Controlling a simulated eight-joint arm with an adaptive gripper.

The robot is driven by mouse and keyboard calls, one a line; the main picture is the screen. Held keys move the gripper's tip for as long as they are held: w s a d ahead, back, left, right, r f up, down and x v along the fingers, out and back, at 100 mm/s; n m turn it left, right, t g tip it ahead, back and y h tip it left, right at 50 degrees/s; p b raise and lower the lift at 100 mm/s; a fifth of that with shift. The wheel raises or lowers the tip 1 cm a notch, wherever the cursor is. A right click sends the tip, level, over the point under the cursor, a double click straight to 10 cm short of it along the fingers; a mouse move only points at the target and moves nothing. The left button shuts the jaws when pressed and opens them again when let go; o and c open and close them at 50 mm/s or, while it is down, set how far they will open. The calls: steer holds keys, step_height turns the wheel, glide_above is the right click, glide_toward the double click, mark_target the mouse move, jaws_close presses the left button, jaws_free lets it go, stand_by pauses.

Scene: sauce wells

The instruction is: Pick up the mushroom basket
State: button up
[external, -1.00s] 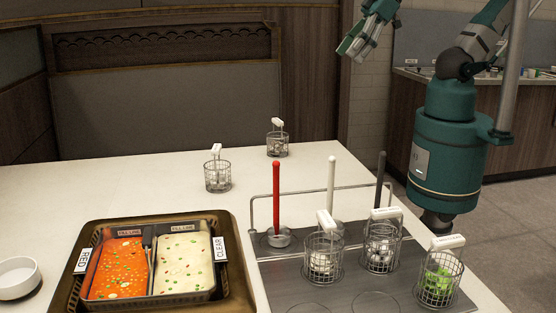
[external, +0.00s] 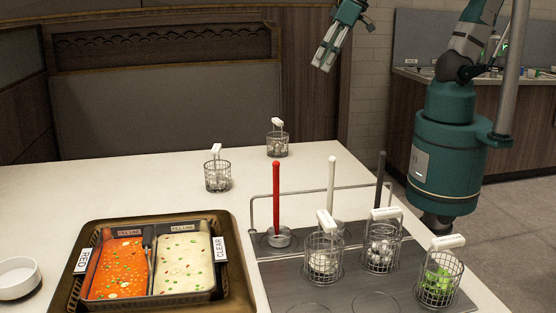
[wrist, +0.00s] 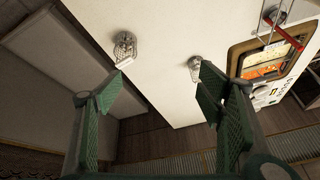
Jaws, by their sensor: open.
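Several wire baskets with white handles stand on the counter, and I cannot read which is labelled mushroom. Two are at the back: one basket (external: 277,146) and another basket (external: 218,177) nearer. In front are a basket with whitish pieces (external: 322,264), a basket with pale round pieces (external: 381,254) and a basket with green pieces (external: 439,286). My gripper (external: 322,60) is open and empty, high above and beyond the counter's back edge. In the wrist view, two baskets show past the open fingers: one basket (wrist: 125,48) at upper left and one basket (wrist: 195,68) near the right finger.
A brown tray (external: 240,285) holds a divided pot of red soup (external: 118,268) and pale soup (external: 182,263). A metal rail and red (external: 276,200), white (external: 331,187) and black (external: 380,180) upright handles stand behind the front baskets. A white bowl (external: 18,278) is at far left.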

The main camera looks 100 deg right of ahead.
mark_target(278, 121)
steer(key=w+d+f+m+g, duration=0.1)
steer(key=w+d+f+m, duration=0.2)
steer(key=f, duration=0.4)
steer(key=w+d+f+m+g+b, duration=0.1)
steer(key=w+d+f+m, duration=0.3)
steer(key=f, duration=0.4)
steer(key=w+d+f+m+g+h+b, duration=0.1)
steer(key=w+d+f+m+g, duration=0.1)
steer(key=w+d+f+m, duration=0.2)
steer(key=shift+w+d+f+g, duration=0.15)
steer(key=shift+d+f, duration=0.25)
steer(key=shift+f, duration=0.25)
steer(key=shift+w+d+f+g, duration=0.1)
steer(key=shift+w+d+f, duration=0.1)
steer(key=shift+d+f, duration=0.3)
steer(key=shift+w+d+f+g, duration=0.15)
steer(key=shift+d+f, duration=0.1)
steer(key=shift+f, duration=0.5)
steer(key=shift+d+f, duration=0.25)
steer(key=shift+f, duration=0.3)
steer(key=shift+d+f+b, duration=0.15)
steer(key=shift+f+b, duration=0.25)
steer(key=shift+f, duration=0.85)
